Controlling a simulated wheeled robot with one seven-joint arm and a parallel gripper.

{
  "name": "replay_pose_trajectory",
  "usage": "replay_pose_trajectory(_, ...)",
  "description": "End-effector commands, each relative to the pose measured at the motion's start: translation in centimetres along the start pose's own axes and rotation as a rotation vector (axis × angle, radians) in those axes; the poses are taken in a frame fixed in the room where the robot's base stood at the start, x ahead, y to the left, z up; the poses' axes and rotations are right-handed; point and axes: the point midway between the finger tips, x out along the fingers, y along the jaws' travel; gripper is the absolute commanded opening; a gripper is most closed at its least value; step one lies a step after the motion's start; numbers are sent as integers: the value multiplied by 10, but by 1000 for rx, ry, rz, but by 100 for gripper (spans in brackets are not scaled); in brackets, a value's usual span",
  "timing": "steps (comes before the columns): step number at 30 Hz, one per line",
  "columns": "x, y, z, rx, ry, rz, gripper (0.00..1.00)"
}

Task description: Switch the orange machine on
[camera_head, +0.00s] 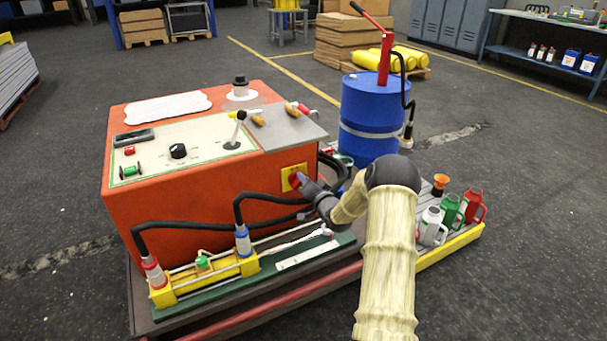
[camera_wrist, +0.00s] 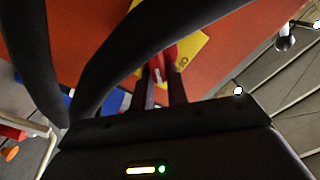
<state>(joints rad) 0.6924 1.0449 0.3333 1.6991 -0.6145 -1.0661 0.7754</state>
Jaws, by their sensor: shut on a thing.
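The orange machine (camera_head: 190,205) stands at the left of the head view, and its side fills much of the wrist view (camera_wrist: 235,45). A yellow plate (camera_head: 287,182) with a red switch (camera_head: 295,180) is on its side, near the lower right corner; the plate also shows in the wrist view (camera_wrist: 185,47). My gripper (camera_head: 302,184) is at that plate, with its fingers (camera_wrist: 163,85) shut on the red switch (camera_wrist: 160,66). The fingers hide part of the switch, and I cannot tell which way it is turned.
Black hoses (camera_head: 200,225) run along the machine's side and pass close to my gripper. A blue drum (camera_head: 370,118) with a red hand pump stands behind on the right. Several jugs (camera_head: 450,208) stand at the right on the pallet. Open floor lies around.

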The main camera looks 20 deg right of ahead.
Motion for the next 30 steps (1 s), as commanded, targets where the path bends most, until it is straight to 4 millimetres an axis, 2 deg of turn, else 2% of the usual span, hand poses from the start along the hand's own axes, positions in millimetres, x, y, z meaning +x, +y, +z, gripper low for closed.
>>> replay_pose_trajectory(18,-1,12,5,574,-4,3,0)
replay_pose_trajectory(30,-1,16,9,783,-6,3,0)
